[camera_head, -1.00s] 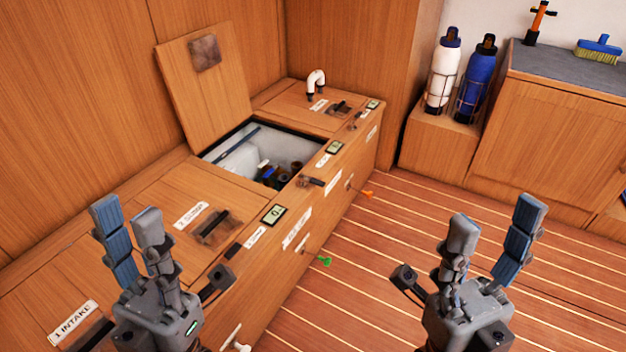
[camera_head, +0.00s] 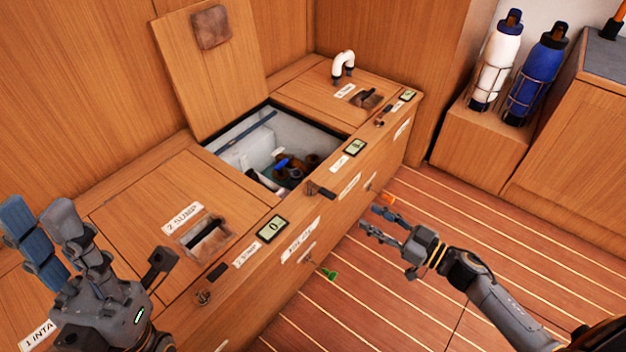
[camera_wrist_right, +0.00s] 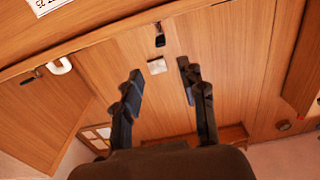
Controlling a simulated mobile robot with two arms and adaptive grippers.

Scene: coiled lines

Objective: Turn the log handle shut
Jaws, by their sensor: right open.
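No readable label here names the log handle. Inside the open locker compartment (camera_head: 233,138), a blue lever (camera_head: 281,163) shows among brown fittings; its exact angle is too small to tell. A green handle (camera_head: 329,273) and an orange handle (camera_head: 388,199) stick out low on the locker front. My right gripper (camera_head: 374,220) is open and empty, in front of the locker face close to the orange handle; its two fingers (camera_wrist_right: 160,72) stand apart in the right wrist view. My left gripper (camera_head: 38,212) is open and empty over the near left of the locker top.
The raised wooden lid (camera_head: 205,80) leans back behind the opening. A closed hatch labelled 2 SUMP (camera_head: 183,218) lies nearer. White (camera_head: 495,60) and blue (camera_head: 536,75) bottles stand in racks at right. The striped floor (camera_head: 400,310) is clear.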

